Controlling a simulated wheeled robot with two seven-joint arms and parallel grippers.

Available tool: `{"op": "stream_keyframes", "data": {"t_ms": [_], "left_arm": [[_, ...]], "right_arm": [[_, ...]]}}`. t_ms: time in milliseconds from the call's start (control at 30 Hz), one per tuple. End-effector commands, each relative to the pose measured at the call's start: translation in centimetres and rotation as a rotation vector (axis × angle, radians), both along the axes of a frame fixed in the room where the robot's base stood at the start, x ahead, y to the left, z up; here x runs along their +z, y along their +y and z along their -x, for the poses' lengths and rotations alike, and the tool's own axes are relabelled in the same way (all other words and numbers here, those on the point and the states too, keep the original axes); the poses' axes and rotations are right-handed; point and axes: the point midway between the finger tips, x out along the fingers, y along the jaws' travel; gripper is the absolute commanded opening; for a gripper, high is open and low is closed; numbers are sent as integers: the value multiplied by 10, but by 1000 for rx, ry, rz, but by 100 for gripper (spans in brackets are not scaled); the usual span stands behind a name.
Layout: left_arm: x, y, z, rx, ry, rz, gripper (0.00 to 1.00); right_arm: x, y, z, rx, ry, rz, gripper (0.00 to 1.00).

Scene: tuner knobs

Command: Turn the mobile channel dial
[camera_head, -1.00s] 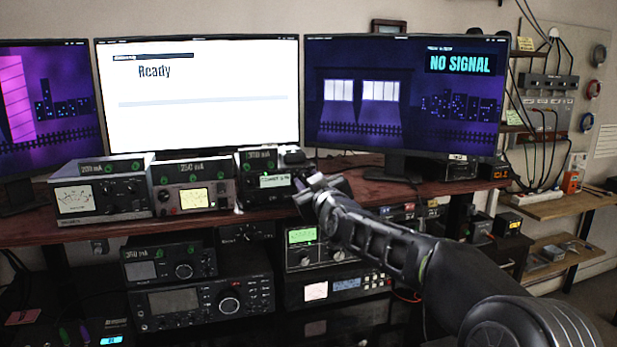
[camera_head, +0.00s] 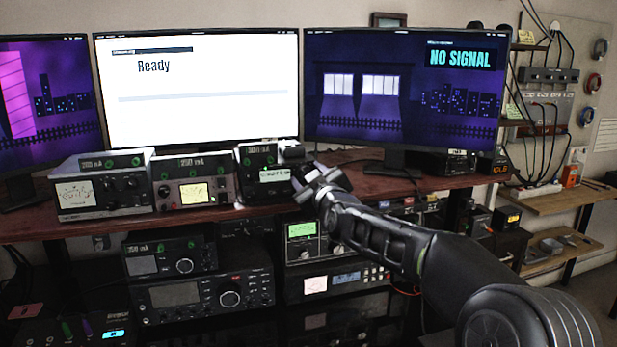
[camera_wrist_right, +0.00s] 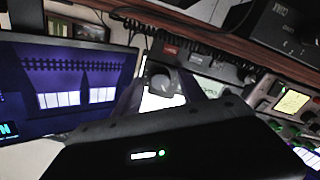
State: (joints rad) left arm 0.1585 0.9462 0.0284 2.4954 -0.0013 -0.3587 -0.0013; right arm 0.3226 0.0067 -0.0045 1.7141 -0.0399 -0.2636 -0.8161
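My right gripper (camera_head: 304,178) is at the right end of a small dark desk unit (camera_head: 262,172) with a lit display, on the shelf below the monitors. In the right wrist view a round dark knob (camera_wrist_right: 161,83) shows between the two spread, blurred fingers. There appears to be room beside the knob, and I cannot tell whether either finger touches it. The gripper hides that end of the unit in the head view. No legible label marks which dial is the mobile channel one. My left gripper is out of view.
Two metered units, a left one (camera_head: 103,190) and a middle one (camera_head: 193,185), stand left of the dark unit. Monitors, including the white "Ready" screen (camera_head: 200,115) and the "NO SIGNAL" screen (camera_head: 400,120), rise close behind. More radios (camera_head: 205,300) sit below the wooden shelf.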

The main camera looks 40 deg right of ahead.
Motion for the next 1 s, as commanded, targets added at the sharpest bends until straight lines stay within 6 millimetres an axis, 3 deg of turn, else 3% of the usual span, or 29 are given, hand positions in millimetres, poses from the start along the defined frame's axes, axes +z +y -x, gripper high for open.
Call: {"op": "stream_keyframes", "data": {"t_ms": [367,800,1000], "left_arm": [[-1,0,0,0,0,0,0],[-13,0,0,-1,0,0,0],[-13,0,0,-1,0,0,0]], "right_arm": [[0,1,5,0,0,0,51],[0,22,65,-1,-2,0,51],[-1,26,74,0,0,0,51]]}}
